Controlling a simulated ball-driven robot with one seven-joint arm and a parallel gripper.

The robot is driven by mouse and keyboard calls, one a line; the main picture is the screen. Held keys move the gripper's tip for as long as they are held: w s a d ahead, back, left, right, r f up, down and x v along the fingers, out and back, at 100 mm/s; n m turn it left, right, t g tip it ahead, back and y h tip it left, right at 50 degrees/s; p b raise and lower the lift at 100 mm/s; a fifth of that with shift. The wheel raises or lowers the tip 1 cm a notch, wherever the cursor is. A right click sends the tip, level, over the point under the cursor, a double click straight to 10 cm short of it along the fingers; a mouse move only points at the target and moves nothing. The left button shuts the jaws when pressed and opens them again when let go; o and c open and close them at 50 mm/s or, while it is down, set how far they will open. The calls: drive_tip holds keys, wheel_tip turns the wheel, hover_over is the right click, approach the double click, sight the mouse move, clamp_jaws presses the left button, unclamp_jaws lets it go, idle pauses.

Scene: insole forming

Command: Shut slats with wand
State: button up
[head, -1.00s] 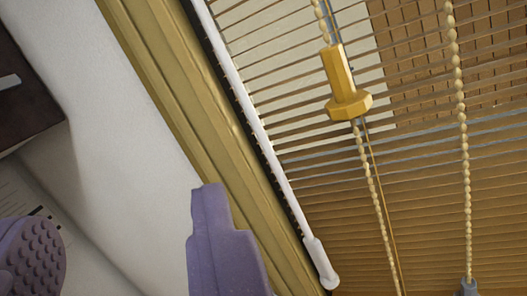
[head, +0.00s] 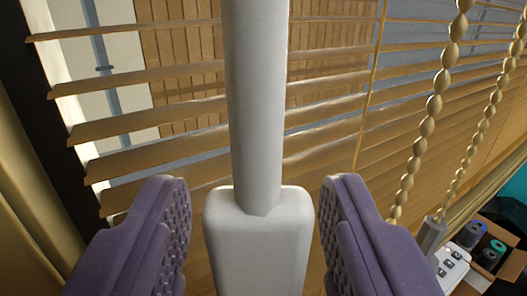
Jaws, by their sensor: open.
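The white wand (head: 256,110) hangs upright in the middle of the view, with its thicker handle end (head: 258,245) at the bottom. My gripper (head: 255,228) is open, with one purple ridged finger on each side of the handle. Gaps show between the handle and both fingers. Behind the wand are the tan slats (head: 150,108) of the blind. They are tilted with gaps between them, and the outside shows through. The wand hides part of the slats, and the lower end of the handle is cut off by the frame.
Two beaded cords (head: 432,110) hang to the right of the wand, one ending in a grey weight (head: 431,232). A box of dark items (head: 490,252) and a white panel with buttons (head: 449,268) are at the lower right.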

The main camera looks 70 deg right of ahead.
drive_tip(key=shift+x, duration=0.8)
drive_tip(key=shift+s, duration=0.1)
drive_tip(key=shift+a, duration=0.1)
drive_tip(key=shift+c, duration=0.5)
clamp_jaws()
